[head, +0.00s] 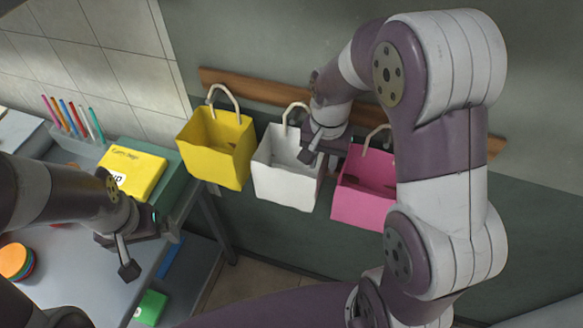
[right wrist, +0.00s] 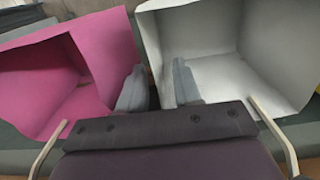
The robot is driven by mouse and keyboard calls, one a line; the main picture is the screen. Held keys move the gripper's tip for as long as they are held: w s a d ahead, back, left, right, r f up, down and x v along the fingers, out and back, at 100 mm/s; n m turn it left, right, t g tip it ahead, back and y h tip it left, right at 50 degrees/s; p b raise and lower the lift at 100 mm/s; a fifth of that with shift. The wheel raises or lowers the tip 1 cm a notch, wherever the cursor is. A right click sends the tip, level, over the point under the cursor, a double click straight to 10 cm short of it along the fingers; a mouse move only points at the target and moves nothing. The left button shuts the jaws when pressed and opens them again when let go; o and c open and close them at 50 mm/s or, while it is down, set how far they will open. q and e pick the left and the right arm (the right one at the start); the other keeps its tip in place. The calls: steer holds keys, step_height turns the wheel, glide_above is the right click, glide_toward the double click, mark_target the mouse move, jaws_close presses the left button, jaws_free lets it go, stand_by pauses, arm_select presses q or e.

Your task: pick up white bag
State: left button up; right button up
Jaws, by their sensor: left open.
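The white bag (head: 285,172) hangs by its handle from the wooden rail, between the yellow and pink bags. My right gripper (head: 312,148) is at its upper right rim in the head view. In the right wrist view, the white bag (right wrist: 235,50) opens at right, and the right gripper's two fingers (right wrist: 159,88) are apart. One finger is at the bag's opening and the other is on the pink bag's side, with the white bag's side wall seeming to run between them. My left gripper (head: 127,262) is open and empty over the table area at left.
The yellow bag (head: 216,147) hangs to the left and the pink bag (head: 364,190) close on the right, both on the wooden rail (head: 260,90). A yellow box (head: 132,172) and a pen holder (head: 84,150) stand on the left table.

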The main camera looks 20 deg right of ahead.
steer(key=shift+d+f, duration=0.1)
steer(key=shift+f, duration=0.2)
jaws_close()
